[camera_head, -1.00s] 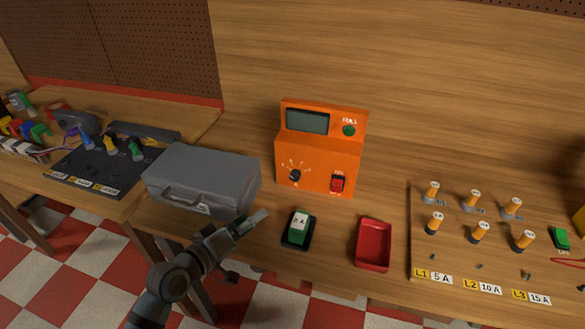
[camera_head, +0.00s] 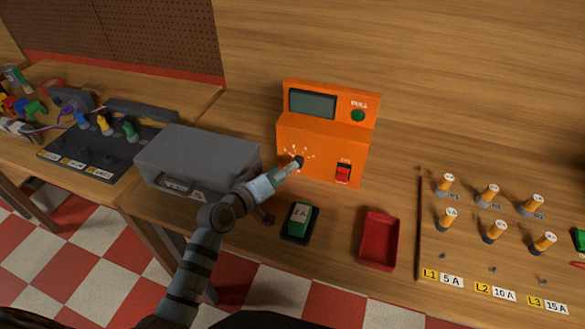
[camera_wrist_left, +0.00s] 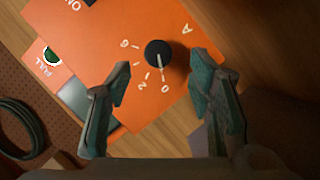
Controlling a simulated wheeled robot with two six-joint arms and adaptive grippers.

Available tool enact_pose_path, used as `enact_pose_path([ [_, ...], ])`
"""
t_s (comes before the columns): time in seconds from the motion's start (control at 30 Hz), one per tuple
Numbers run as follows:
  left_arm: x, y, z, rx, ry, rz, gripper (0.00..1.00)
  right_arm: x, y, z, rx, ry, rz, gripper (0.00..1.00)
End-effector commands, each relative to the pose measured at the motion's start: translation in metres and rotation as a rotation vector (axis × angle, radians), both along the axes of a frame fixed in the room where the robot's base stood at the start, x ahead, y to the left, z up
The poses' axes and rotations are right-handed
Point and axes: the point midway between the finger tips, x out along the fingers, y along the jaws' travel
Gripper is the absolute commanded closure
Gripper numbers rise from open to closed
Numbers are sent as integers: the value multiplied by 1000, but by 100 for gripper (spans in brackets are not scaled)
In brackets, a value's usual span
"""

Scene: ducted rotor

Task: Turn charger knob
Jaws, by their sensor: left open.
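The orange charger (camera_head: 322,142) stands on the bench with a grey screen, a green button marked FULL and a red switch. Its black knob (camera_wrist_left: 158,54) sits on the front face inside a ring of white marks; in the wrist view its pointer line is near the 0 mark. In the head view the knob (camera_head: 298,160) is partly covered by the gripper tip. My left gripper (camera_head: 290,168) is at the charger front. In the wrist view its two fingers (camera_wrist_left: 160,85) are spread apart, with the knob between and just beyond them, apparently not gripped. My right gripper is not seen.
A grey case (camera_head: 198,158) stands left of the charger, close to my left arm. A green block marked 2A in a black holder (camera_head: 300,221) and a red tray (camera_head: 379,240) lie in front. A board with several orange-and-white posts (camera_head: 480,262) is at right.

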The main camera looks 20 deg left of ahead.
Motion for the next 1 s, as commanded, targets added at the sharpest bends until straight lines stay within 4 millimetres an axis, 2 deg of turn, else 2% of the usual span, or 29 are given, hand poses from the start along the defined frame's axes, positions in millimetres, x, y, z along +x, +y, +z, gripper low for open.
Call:
enact_pose_path([
  [0.1, 19, -8, -7, -3, -1, -1, 52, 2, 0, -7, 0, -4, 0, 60],
  [0.23, 33, -14, -11, -2, 0, -2, 52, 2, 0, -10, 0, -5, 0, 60],
  [0.57, 40, -17, -11, -1, 0, -3, 52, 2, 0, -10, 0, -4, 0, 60],
  [0.67, 40, -17, -11, -1, 0, -3, 65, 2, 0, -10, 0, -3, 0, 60],
  [0.87, 39, -16, -11, 0, 1, -2, 97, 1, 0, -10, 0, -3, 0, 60],
  [0.9, 39, -16, -11, 0, 1, -2, 100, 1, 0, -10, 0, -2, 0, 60],
  [1.0, 39, -16, -11, 2, 1, -2, 100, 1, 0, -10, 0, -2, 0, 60],
])
